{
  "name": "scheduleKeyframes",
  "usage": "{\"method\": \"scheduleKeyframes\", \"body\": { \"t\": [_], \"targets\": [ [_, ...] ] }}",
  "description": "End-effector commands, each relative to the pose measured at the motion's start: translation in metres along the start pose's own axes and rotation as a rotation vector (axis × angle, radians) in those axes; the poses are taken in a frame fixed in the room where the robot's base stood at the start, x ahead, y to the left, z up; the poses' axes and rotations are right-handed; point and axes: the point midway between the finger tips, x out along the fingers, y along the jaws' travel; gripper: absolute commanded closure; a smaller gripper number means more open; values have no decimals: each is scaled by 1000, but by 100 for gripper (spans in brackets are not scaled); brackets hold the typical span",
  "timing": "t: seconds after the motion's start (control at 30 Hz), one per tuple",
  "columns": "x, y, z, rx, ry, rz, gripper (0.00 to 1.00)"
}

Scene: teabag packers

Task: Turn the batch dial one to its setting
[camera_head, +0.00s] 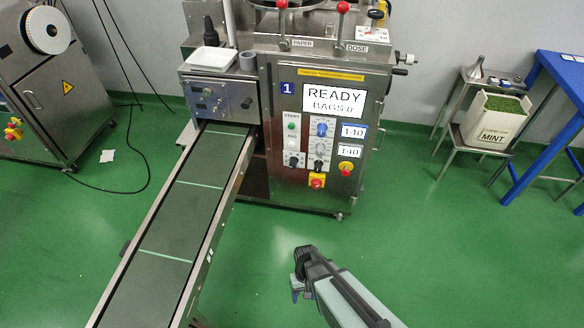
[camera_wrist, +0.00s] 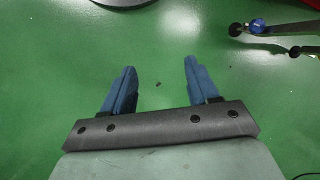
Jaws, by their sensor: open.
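The machine marked 1 (camera_head: 345,75) stands at the upper middle of the head view. Its screen (camera_head: 332,102) reads READY and BAGS 0. I cannot tell for sure which knob is the batch dial. My gripper (camera_head: 297,287) is well in front of the machine, over the green floor, touching nothing. In the wrist view its two blue fingers (camera_wrist: 160,66) are apart with only floor between them.
A green conveyor (camera_head: 165,238) runs from the machine to the lower left. A red emergency button (camera_head: 316,181) and a red-yellow switch (camera_head: 345,168) are on the panel. A MINT bin (camera_head: 490,118) and blue table (camera_head: 560,75) stand at right. Floor before the machine is clear.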

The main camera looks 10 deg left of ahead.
Motion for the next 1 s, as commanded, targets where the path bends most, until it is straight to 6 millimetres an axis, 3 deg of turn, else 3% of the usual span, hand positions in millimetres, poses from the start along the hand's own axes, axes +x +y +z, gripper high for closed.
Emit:
{"method": "scheduleKeyframes", "body": {
  "t": [0.03,0.2,0.43,0.6,0.7,0.83,1.0],
  "targets": [
    [2,-16,-27,-14,53,-18,41],
    [-7,-67,-109,-20,293,-111,41],
    [-43,-110,-213,56,663,-236,41],
    [-84,-109,-275,168,938,-299,41],
    [-108,-101,-301,241,1093,-318,41],
    [-139,-83,-324,344,1291,-324,41],
    [-182,-52,-333,486,1541,-298,41]
  ]
}}
